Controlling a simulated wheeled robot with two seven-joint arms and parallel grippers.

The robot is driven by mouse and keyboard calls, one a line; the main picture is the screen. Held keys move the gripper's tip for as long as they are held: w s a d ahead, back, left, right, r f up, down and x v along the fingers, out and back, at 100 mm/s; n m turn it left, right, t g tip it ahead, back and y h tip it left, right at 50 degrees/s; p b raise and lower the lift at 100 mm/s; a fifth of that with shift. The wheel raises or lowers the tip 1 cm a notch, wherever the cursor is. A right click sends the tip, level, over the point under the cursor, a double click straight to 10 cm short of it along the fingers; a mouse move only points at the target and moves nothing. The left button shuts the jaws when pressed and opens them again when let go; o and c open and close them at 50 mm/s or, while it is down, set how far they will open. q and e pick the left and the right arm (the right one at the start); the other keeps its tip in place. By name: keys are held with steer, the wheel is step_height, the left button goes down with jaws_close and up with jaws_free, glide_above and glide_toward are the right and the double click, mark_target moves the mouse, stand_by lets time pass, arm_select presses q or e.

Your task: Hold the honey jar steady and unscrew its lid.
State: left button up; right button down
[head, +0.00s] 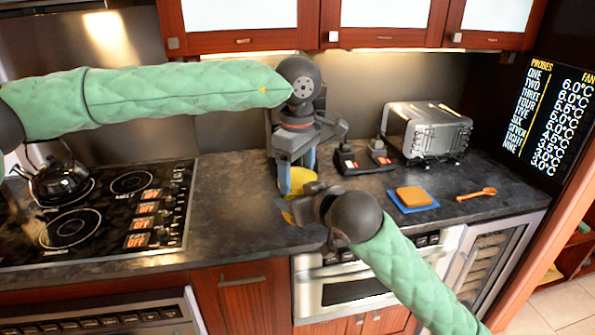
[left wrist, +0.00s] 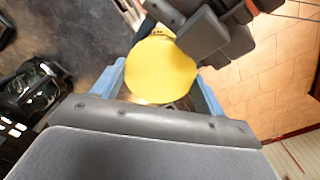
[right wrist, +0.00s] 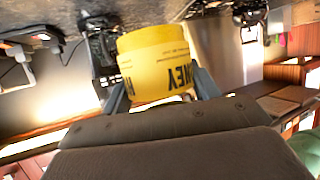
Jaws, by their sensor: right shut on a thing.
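The yellow honey jar (head: 300,178) stands on the dark counter, partly hidden by both grippers. In the right wrist view the jar (right wrist: 155,65) shows its label upside down. My right gripper (head: 290,208) reaches from the front right and is shut on the jar's body, with a finger on each side. My left gripper (head: 298,182) points down from above. In the left wrist view the round yellow lid (left wrist: 161,70) lies between its blue fingers (left wrist: 160,88), which look open with slight gaps beside the lid. Whether either finger touches the lid is hard to tell.
A cooktop (head: 95,215) with a black kettle (head: 62,182) is at left. A toaster (head: 425,130), bread on a blue board (head: 415,207) and an orange spoon (head: 476,194) are at right. Upper cabinets (head: 360,38) hang above.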

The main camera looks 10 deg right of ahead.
arm_select(q)
steer(key=shift+c, duration=0.9)
steer(key=shift+n, duration=1.4)
steer(key=shift+c, duration=0.2)
steer(key=shift+r, duration=1.2)
